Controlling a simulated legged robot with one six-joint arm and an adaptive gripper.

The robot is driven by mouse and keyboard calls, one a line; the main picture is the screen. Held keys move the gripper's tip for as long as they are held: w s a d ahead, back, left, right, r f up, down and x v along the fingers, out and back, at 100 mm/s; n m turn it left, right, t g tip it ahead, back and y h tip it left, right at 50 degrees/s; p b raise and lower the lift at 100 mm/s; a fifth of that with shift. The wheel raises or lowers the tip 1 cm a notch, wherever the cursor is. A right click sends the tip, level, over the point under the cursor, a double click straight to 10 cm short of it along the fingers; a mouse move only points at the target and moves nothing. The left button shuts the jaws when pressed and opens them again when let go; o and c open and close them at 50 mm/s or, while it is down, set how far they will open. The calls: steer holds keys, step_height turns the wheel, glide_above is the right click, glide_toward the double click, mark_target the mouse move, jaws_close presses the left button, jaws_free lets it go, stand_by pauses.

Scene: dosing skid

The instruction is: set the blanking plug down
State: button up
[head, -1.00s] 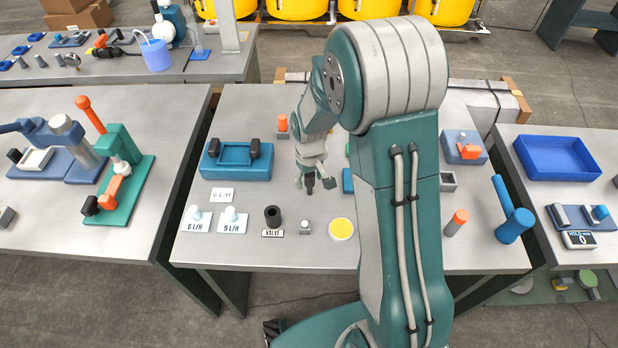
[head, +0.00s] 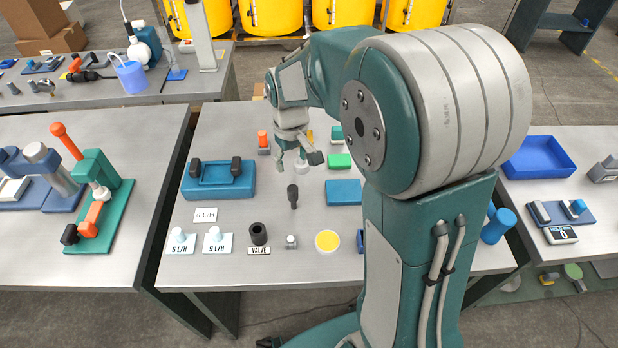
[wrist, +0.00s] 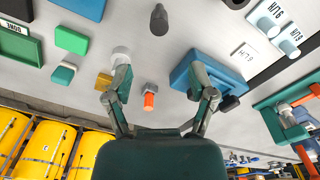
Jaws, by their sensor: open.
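A dark grey plug (head: 293,195), which I take to be the blanking plug, stands on the middle table, apart from my gripper. It also shows at the top of the wrist view (wrist: 159,19). My gripper (head: 297,157) is above the table, behind the plug, and its fingers are spread and empty. In the wrist view the two fingers (wrist: 163,95) stand wide apart, with an orange-topped piece (wrist: 150,97) on the table showing between them. The black hollow valve piece (head: 259,234) stands nearer the front edge, behind its VALVE label (head: 259,252).
A blue-teal holder (head: 218,184) lies left of the plug, and a flat blue block (head: 343,192) to its right. Rate cards with white-and-blue pegs (head: 180,240) and a yellow disc (head: 327,241) are near the front edge. Bare tabletop surrounds the plug. My arm hides the table's right part.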

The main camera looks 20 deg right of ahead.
steer(key=s+r+m+t, duration=0.1)
steer(key=s+r+t, duration=0.1)
steer(key=s+r, duration=0.4)
steer(key=s+r+m+t, duration=0.2)
steer(key=s+r, duration=0.4)
steer(key=s, duration=0.8)
steer(key=shift+t, duration=0.6)
